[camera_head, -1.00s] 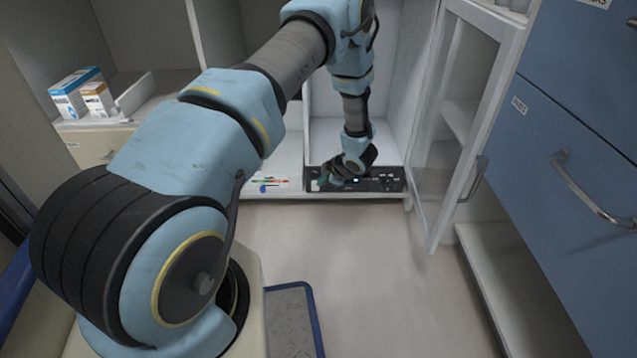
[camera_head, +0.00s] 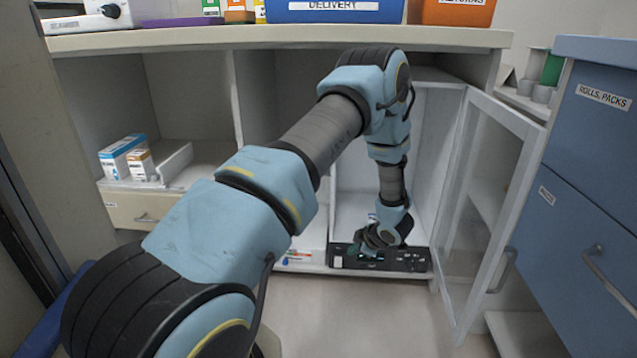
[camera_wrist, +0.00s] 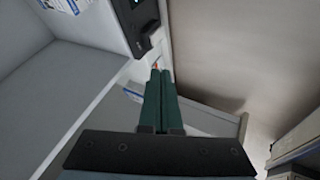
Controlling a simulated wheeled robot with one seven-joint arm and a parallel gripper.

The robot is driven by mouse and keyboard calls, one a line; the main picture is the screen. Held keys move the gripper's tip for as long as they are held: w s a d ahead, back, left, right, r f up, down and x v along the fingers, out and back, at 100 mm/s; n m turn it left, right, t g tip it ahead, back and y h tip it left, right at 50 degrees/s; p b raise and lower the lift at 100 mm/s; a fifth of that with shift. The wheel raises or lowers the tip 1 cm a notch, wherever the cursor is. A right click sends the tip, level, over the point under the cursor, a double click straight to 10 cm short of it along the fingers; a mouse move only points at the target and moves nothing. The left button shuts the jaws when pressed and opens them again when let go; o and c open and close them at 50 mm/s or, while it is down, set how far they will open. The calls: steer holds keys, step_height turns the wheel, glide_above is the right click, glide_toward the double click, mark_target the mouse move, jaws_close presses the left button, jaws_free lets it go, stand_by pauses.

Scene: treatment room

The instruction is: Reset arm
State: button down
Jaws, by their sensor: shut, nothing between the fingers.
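My gripper shows in the wrist view (camera_wrist: 160,72) with its two green fingers together and nothing between them. In the head view my arm reaches into the open cabinet compartment, and its wrist is just in front of and above a black device (camera_head: 400,260). The device lies on the bottom shelf (camera_head: 310,268); part of it is hidden behind my wrist. It also shows at the top of the wrist view (camera_wrist: 143,35). I cannot tell whether the fingers touch anything.
The glass door (camera_head: 490,190) stands open on the right, close to my arm. Blue drawers (camera_head: 585,190) are beyond it. Small boxes (camera_head: 122,155) stand on the left shelf. The counter above holds a blue delivery bin (camera_head: 335,12) and an orange bin (camera_head: 455,14). Floor in front is clear.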

steer(key=a+r+m+g+h, duration=0.1)
steer(key=a+r+m+h, duration=0.25)
steer(key=r, duration=0.55)
steer(key=a+r+m+h, duration=0.2)
steer(key=a+r+m, duration=0.15)
steer(key=r, duration=0.65)
steer(key=s+a+r+m+g+y, duration=0.15)
steer(key=s+a+r+m, duration=0.3)
steer(key=s+a, duration=0.5)
steer(key=s+a+r+m+g, duration=0.3)
steer(key=s+a+r+m, duration=0.15)
steer(key=s+a, duration=0.5)
step_height(320, 180, up, 38)
steer(key=d+p, duration=0.1)
steer(key=p, duration=3.6)
steer(key=shift+s+d+f+n, duration=0.15)
steer(key=shift+s+d+n, duration=0.15)
steer(key=shift+s+d, duration=0.1)
